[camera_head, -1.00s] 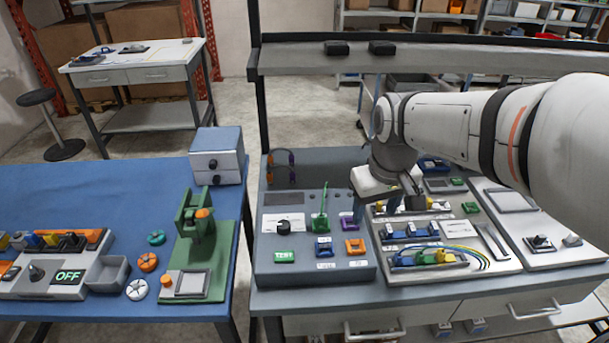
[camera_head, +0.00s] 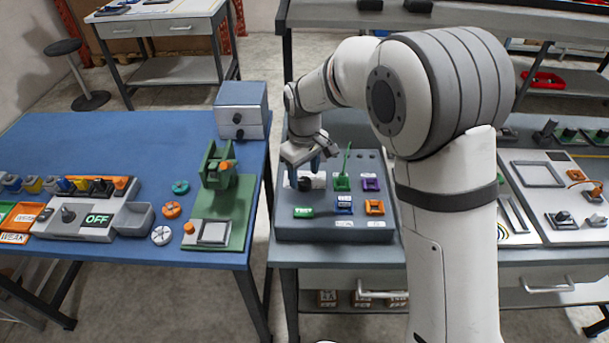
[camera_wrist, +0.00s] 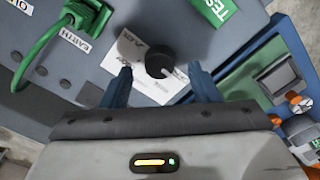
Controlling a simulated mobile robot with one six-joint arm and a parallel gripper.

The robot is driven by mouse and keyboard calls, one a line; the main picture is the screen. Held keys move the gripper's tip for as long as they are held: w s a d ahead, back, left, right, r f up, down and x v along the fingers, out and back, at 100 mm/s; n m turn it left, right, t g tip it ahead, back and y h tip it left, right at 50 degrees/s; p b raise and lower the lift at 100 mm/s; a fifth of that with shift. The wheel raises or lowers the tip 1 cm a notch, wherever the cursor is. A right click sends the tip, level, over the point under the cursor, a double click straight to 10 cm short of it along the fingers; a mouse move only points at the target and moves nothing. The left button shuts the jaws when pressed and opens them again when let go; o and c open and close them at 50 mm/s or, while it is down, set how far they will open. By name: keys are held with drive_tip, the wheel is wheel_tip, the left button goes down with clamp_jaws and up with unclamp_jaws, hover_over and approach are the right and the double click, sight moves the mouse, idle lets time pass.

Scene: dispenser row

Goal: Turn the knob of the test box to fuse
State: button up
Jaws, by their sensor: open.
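The test box (camera_head: 335,230) is a dark grey sloped box on the right-hand workbench. Its black round knob (camera_wrist: 160,62) sits on a white label plate (camera_wrist: 150,78) in the wrist view, with a pale pointer mark on it. The label's lettering is too small to read for certain. In the head view the knob (camera_head: 305,184) shows just below my gripper (camera_head: 312,168). My gripper (camera_wrist: 163,80) is open, with one blue finger on each side of the knob as the wrist view shows it. The fingers appear apart from the knob.
A green plug with a cable (camera_head: 342,182) stands right of the knob. Purple (camera_head: 371,184), orange (camera_head: 374,207) and blue (camera_head: 343,207) sockets and a green TEST label (camera_head: 303,212) share the panel. A green fixture (camera_head: 220,205) stands on the blue table to the left.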

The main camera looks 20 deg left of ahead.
drive_tip(key=shift+f, duration=1.15)
drive_tip(key=c, duration=1)
drive_tip(key=shift+o, duration=0.2)
drive_tip(key=shift+m, duration=0.4)
drive_tip(key=m+b, duration=0.1)
drive_tip(key=m, duration=0.2)
drive_tip(key=m+b, duration=0.1)
drive_tip(key=m, duration=0.3)
drive_tip(key=shift+m+b, duration=0.3)
drive_tip(key=shift+m, duration=0.1)
